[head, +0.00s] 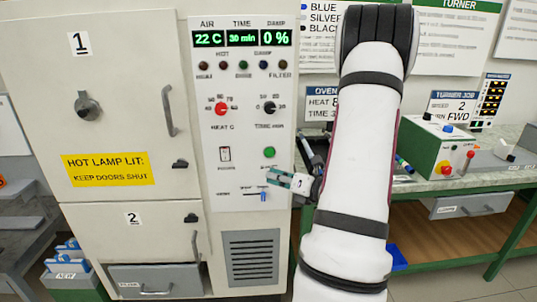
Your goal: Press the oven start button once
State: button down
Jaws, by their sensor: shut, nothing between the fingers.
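The oven's control panel (240,60) faces me. A round green button (270,152) is on its lower right part; it looks like the start button, but its label is hidden or too small to read. My gripper (272,178) is shut and empty. Its tips are just below the green button in the picture, in front of the panel. I cannot tell whether they touch the panel.
Left of the button is a power switch (225,154); above are a red heat knob (221,108) and a black time knob (270,108). A slider (263,196) sits below my gripper. The displays read 22 C, 30 min, 0 %. A workbench (430,183) stands right.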

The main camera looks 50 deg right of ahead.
jog(key=shift+w+d+b, duration=0.2)
jog(key=shift+w+d, duration=1.2)
jog(key=shift+d, duration=0.25)
jog(key=shift+w+d+b, duration=0.2)
jog(key=shift+w+d, duration=1.2)
jog(key=shift+d, duration=0.25)
jog(key=shift+w+d, duration=0.1)
jog(key=shift+w+d, duration=0.15)
jog(key=shift+d, duration=0.05)
jog(key=shift+w+d, duration=0.25)
jog(key=shift+d, duration=0.05)
jog(key=shift+a, duration=0.1)
jog(key=shift+s+a, duration=0.5)
jog(key=shift+s+a, duration=0.1)
jog(key=shift+s+a+p, duration=0.4)
jog(key=shift+s+a, duration=1.15)
jog(key=shift+a, duration=0.25)
